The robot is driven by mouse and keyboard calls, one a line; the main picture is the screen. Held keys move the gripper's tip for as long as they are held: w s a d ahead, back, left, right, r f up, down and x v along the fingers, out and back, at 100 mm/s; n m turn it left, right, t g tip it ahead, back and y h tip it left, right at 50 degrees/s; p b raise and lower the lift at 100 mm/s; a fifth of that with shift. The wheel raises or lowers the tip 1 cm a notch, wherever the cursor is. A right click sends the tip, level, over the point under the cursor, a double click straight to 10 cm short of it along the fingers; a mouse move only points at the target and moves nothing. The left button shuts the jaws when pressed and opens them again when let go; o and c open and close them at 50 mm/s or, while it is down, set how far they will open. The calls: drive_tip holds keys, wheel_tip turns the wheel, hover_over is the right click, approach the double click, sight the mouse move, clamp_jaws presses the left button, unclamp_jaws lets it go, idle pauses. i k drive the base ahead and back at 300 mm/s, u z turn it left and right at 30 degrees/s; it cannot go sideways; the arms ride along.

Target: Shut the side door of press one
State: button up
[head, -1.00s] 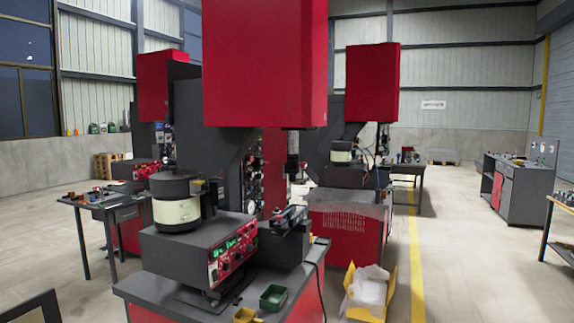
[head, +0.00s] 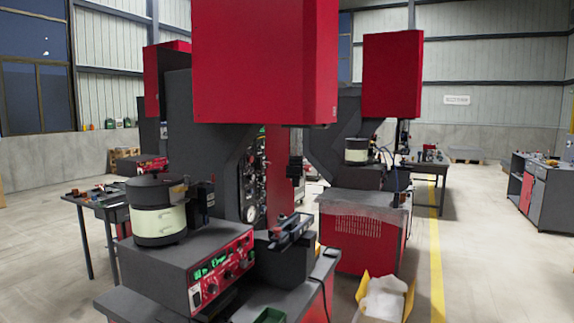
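The nearest press has a big red top housing (head: 262,65) and a dark grey column (head: 205,125). Which press is press one is not marked in view. In the nearest press's side, gauges and fittings (head: 252,185) show uncovered. A tall narrow red panel (head: 279,175) stands upright just right of them; it looks like the side door standing open, but its hinge is hard to make out. My gripper is not in view, and nothing of mine touches the panel.
A bowl feeder (head: 157,218) sits on a grey control box (head: 190,262) in front of the press. A yellow bin (head: 385,300) with white bags stands on the floor at the right. Another press (head: 392,75) stands behind. Open floor lies right of the yellow line (head: 437,260).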

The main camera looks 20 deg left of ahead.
sight(280, 196)
drive_tip(key=i, duration=2)
drive_tip(key=u, duration=0.7)
